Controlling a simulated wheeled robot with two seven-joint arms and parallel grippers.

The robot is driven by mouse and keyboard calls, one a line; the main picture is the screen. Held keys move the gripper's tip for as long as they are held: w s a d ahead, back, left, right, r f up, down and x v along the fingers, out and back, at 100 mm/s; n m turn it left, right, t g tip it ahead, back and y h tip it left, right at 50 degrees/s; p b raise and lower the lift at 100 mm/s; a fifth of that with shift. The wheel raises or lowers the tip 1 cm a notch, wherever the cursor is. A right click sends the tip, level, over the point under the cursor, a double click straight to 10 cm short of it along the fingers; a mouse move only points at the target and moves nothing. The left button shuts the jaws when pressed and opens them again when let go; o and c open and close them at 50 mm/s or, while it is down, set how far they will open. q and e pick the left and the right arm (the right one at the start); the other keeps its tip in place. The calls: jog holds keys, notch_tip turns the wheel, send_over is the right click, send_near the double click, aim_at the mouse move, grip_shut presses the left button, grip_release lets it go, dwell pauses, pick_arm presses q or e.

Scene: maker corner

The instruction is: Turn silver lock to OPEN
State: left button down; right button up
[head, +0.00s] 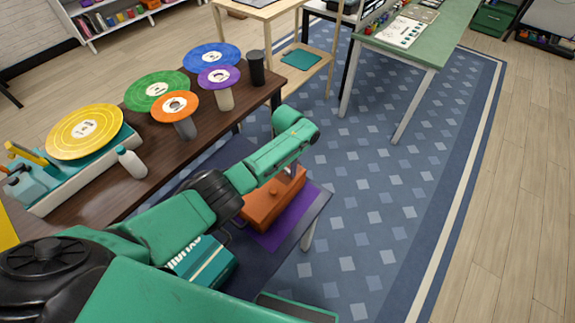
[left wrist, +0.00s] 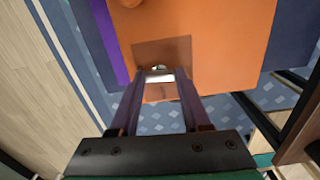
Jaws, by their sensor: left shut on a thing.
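An orange box (head: 268,207) sits on a purple mat (head: 306,215) on the low dark table. In the left wrist view the orange box (left wrist: 220,50) fills the top middle. The silver lock (left wrist: 160,77) shows as a small bright piece at the box's edge, between my left fingertips. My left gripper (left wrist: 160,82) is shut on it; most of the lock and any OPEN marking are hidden. In the head view my left gripper (head: 297,171) is at the box's far right side, partly hidden by my arm. My right gripper is not in view.
A dark wooden table (head: 160,165) at left holds a yellow disc (head: 85,131), several other coloured discs on stands, a white bottle (head: 131,162) and a black cup (head: 256,68). A green-topped table (head: 425,45) stands at the back. The blue rug (head: 370,180) is clear at right.

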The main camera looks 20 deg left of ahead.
aim_at(288, 170)
pick_arm(q)
jog(key=shift+n, duration=0.5)
jog(key=shift+c, duration=1.8)
grip_release()
notch_tip(288, 170, up, 5)
jog(key=shift+r+p, duration=0.1)
jog(key=shift+p, duration=0.5)
notch_tip(288, 170, up, 9)
jog(key=b, duration=0.1)
jog(key=shift+r, duration=0.2)
jog(key=shift+d+f, duration=0.1)
